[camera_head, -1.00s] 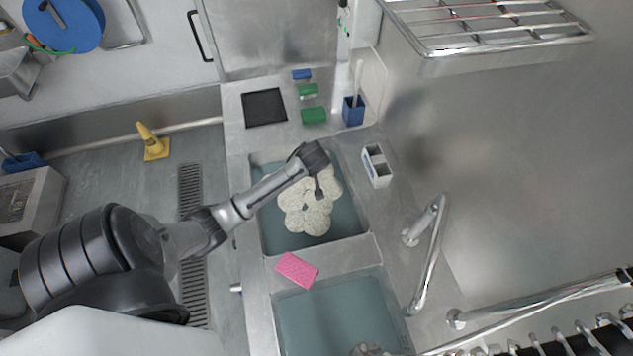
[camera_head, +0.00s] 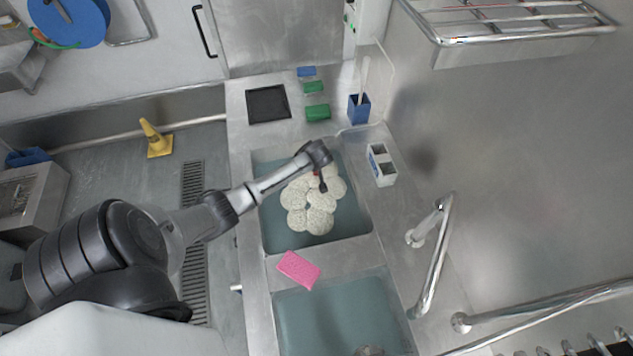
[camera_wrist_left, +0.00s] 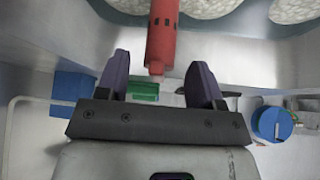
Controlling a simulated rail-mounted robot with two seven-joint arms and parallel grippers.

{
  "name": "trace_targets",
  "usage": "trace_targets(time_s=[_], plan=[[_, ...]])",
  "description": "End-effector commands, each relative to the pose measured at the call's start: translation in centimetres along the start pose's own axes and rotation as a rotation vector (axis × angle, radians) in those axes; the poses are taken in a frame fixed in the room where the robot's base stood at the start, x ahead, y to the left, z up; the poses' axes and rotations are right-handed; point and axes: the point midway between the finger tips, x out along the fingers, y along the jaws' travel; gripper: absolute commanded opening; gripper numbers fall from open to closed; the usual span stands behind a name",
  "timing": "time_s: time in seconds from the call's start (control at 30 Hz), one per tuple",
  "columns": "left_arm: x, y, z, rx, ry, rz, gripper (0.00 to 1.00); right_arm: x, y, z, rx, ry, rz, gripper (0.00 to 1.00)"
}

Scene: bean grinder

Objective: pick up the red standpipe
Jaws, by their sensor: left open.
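The red standpipe (camera_wrist_left: 162,35) is a red cylinder with dark slots in the left wrist view. Its narrower end points down between the two finger tips, and its other end runs out of the picture top. In the head view only a small bit of red (camera_head: 316,173) shows beside my left gripper (camera_head: 322,184), over the far sink basin; the rest is hidden by my gripper and pale foam. My left gripper (camera_wrist_left: 160,72) is open, with a dark finger on each side of the pipe and gaps visible. My right gripper is not in view.
Whitish foam clumps (camera_head: 318,218) lie in the far basin. A pink sponge (camera_head: 298,269) lies on the divider before the near basin (camera_head: 340,315). A white two-slot holder (camera_head: 381,165), a faucet (camera_head: 433,250), green blocks (camera_head: 318,113) and a blue brush holder (camera_head: 358,109) surround the sink.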

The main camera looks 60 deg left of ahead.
Motion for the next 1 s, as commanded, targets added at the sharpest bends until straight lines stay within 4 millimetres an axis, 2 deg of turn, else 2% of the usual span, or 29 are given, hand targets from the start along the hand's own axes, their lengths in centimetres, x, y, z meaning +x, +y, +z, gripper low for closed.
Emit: trace_targets(time_s=[0.23, 0.6, 1.0], plan=[[2.8, 0.2, -0.1, 0.000, -0.002, -0.001, 0.61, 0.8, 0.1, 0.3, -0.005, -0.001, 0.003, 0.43], [3.3, 0.1, -0.1, 0.000, -0.001, 0.000, 0.61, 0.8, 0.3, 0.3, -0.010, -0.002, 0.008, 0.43], [3.3, 0.1, -0.1, 0.001, -0.001, 0.000, 0.23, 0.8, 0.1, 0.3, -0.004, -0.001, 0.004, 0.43]])
